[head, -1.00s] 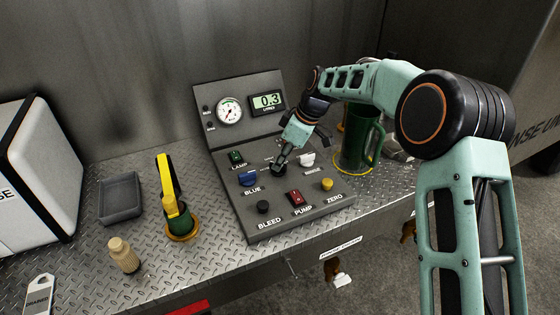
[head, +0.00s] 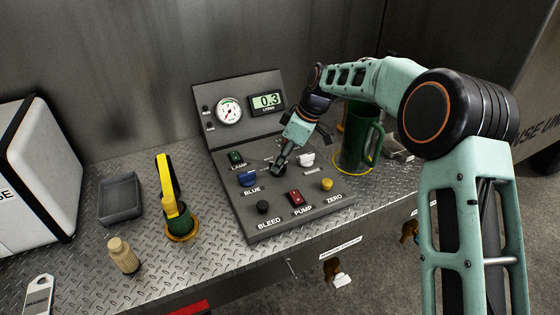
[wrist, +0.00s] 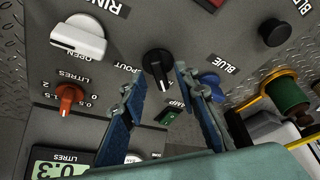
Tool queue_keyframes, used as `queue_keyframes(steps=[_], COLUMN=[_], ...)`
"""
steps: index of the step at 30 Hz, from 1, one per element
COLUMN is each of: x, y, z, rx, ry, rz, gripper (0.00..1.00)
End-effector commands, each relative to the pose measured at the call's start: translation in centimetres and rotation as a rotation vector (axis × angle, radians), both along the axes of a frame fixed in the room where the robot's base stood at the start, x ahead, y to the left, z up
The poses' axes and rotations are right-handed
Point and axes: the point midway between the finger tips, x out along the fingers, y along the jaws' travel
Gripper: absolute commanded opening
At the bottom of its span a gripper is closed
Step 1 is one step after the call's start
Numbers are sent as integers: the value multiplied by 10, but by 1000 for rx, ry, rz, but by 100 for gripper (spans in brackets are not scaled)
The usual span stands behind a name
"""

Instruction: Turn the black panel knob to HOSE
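The black panel knob (wrist: 157,62) is on the grey control panel (head: 232,187), with a pale pointer line towards the bottom of the wrist view. A label ending in "POUT" (wrist: 129,72) is beside it; no HOSE label is readable. My gripper (wrist: 158,82) is open, with one finger on each side of the knob's near edge and gaps showing. I cannot tell whether a fingertip touches it. In the head view my gripper (head: 279,166) is low over the middle of the panel and mostly hides the knob.
Close around the knob are a white RINSE lever (wrist: 78,40), a red litres selector (wrist: 69,98), a blue knob (wrist: 211,82) and a green lamp switch (wrist: 167,117). A green jug (head: 356,145) stands right of the panel, near my arm. A yellow-handled nozzle (head: 170,195) stands left.

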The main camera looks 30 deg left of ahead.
Motion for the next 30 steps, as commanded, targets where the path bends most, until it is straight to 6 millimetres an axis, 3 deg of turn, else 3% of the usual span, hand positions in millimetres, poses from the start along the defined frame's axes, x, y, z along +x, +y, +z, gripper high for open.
queue_keyframes(steps=[9,15,21,30], x=[5,5,5,5], y=[-25,-37,-43,-43], z=[61,91,103,104], rx=[2,1,0,-1], ry=[-5,-2,0,0], rz=[-2,0,0,0], gripper=[28,28,28,28])
